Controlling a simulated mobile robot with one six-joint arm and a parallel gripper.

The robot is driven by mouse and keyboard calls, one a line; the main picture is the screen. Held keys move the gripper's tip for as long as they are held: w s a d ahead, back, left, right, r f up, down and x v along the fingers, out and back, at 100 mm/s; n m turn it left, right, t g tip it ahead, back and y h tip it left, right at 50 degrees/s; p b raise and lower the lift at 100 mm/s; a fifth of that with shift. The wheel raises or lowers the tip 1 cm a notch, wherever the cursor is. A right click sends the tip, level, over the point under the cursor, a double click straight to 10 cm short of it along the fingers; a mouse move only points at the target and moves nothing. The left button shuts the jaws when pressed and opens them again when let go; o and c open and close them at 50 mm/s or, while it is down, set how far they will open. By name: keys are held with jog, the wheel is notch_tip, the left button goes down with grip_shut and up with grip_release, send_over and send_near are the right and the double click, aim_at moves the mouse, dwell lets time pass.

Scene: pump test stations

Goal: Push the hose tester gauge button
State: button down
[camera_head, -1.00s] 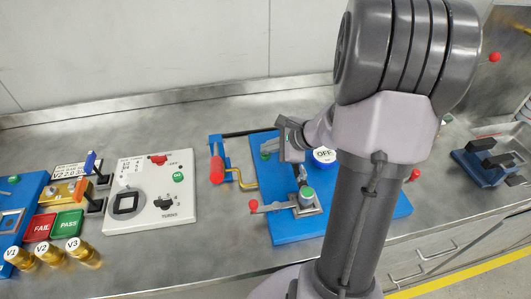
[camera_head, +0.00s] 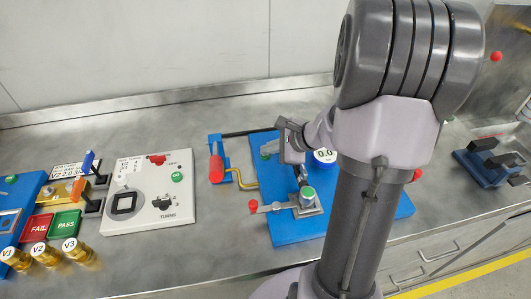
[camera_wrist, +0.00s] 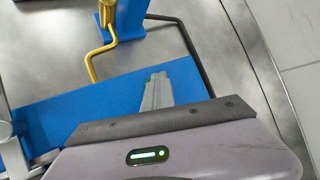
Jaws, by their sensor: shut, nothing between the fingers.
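The hose tester is a blue plate (camera_head: 287,233) on the steel bench, in the middle of the head view. My gripper (camera_head: 283,151) is shut and empty, low over the back part of the plate, just left of the gauge. In the wrist view its closed fingers (camera_wrist: 157,92) show above the blue plate. The gauge's button cannot be made out. Whether the fingertips touch anything is hidden.
A red-handled clamp (camera_head: 216,168) with a brass hook stands left of the plate. A green-topped fitting (camera_head: 307,194) with a red-knobbed lever is in front. A white test panel (camera_head: 180,215) lies further left. A blue fixture (camera_head: 487,168) is at right.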

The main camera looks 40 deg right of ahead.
aim_at(268, 157)
jog(key=shift+r, duration=0.35)
notch_tip(268, 157, up, 6)
jog(key=p, duration=0.5)
